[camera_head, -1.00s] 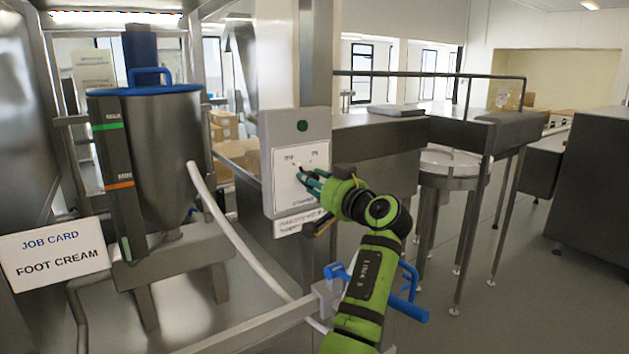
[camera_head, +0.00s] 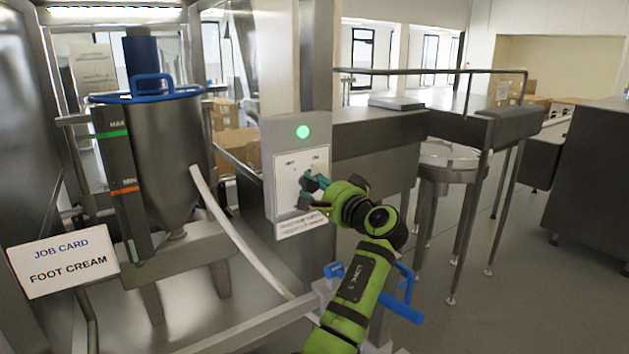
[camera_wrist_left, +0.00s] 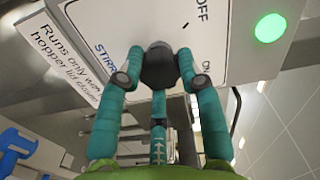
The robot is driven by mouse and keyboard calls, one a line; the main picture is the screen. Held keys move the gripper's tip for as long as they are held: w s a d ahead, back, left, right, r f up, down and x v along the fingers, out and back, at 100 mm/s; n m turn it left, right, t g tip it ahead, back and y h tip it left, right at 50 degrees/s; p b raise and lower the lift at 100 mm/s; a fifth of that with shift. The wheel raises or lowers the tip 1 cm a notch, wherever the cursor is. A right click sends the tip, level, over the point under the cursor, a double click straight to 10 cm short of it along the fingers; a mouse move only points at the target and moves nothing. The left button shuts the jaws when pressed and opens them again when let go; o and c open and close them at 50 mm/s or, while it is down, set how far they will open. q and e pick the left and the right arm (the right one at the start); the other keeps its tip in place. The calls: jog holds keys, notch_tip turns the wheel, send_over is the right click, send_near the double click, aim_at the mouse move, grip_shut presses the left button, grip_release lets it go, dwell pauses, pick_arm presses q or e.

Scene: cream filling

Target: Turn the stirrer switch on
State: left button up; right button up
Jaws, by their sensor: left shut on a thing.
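The stirrer switch panel (camera_head: 287,200) is a grey box with a white plate on a steel post. Its lamp (camera_head: 303,132) glows bright green, and the lamp also shows in the left wrist view (camera_wrist_left: 270,28). The dark switch knob (camera_wrist_left: 160,66) sits on the plate near the OFF and ON words. My left gripper (camera_head: 310,184) is at the panel with its teal fingers around the knob. In the left wrist view the fingers (camera_wrist_left: 160,72) are shut on the knob from both sides. The knob is mostly hidden in the head view. My right gripper is not in view.
A steel hopper (camera_head: 160,130) with a blue lid stands at the left. A white job card (camera_head: 62,258) reads FOOT CREAM. A steel table and railing stand behind at right.

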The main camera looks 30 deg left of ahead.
pick_arm(q)
jog(key=shift+w+r+m+p, duration=0.1)
jog(key=shift+r+m+p, duration=0.2)
jog(key=shift+r+m, duration=0.25)
jog(key=shift+f+m, duration=0.15)
jog(key=shift+m, duration=0.1)
jog(key=o, duration=1.1)
jog(key=shift+o, duration=0.2)
jog(key=shift+w+f, duration=0.1)
jog(key=shift+f, duration=0.2)
jog(key=v, duration=1.2)
jog(key=shift+f, duration=0.15)
